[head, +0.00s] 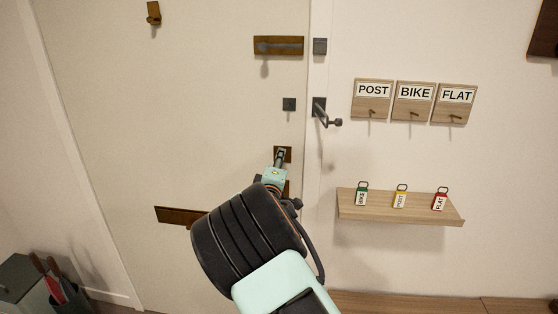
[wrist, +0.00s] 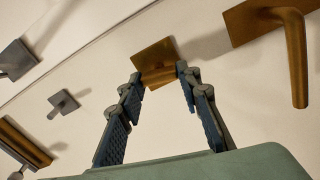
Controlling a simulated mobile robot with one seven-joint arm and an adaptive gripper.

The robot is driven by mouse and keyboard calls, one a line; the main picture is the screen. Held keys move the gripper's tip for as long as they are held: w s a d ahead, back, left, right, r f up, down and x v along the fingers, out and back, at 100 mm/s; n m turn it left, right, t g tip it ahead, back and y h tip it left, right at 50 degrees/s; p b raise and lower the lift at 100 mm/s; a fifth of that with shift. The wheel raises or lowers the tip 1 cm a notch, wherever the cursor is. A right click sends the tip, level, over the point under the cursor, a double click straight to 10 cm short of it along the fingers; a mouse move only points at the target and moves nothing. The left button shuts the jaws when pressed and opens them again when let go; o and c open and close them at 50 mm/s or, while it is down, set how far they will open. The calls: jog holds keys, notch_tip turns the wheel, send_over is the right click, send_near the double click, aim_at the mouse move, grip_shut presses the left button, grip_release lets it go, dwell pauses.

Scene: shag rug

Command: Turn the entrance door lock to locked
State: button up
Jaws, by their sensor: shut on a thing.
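The entrance door (head: 150,120) is a cream panel filling the left of the head view. Its lock is a small brown plate (head: 289,152) near the door's right edge, and it also shows as a bronze plate (wrist: 152,55) in the wrist view. My gripper (head: 280,155) reaches up to this plate from below. In the wrist view my gripper's fingertips (wrist: 160,76) stand on either side of the bronze turn piece in front of the plate, shut on it. The turn piece is partly hidden, so its exact angle is hard to tell.
A bronze lever handle (wrist: 297,55) is close by the lock. Above the lock are a sliding bolt (head: 278,46), a grey plate (head: 289,104) and a dark latch arm (head: 325,117). At right, a shelf (head: 370,212) holds tagged keys under labelled hook boards (head: 413,101).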

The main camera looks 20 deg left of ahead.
jog(key=shift+n, duration=1.3)
jog(key=o, duration=1.2)
jog(key=shift+c, duration=0.2)
jog(key=shift+s, duration=0.1)
jog(key=v, duration=1.1)
jog(key=shift+s+d, duration=0.2)
jog(key=shift+s, duration=0.2)
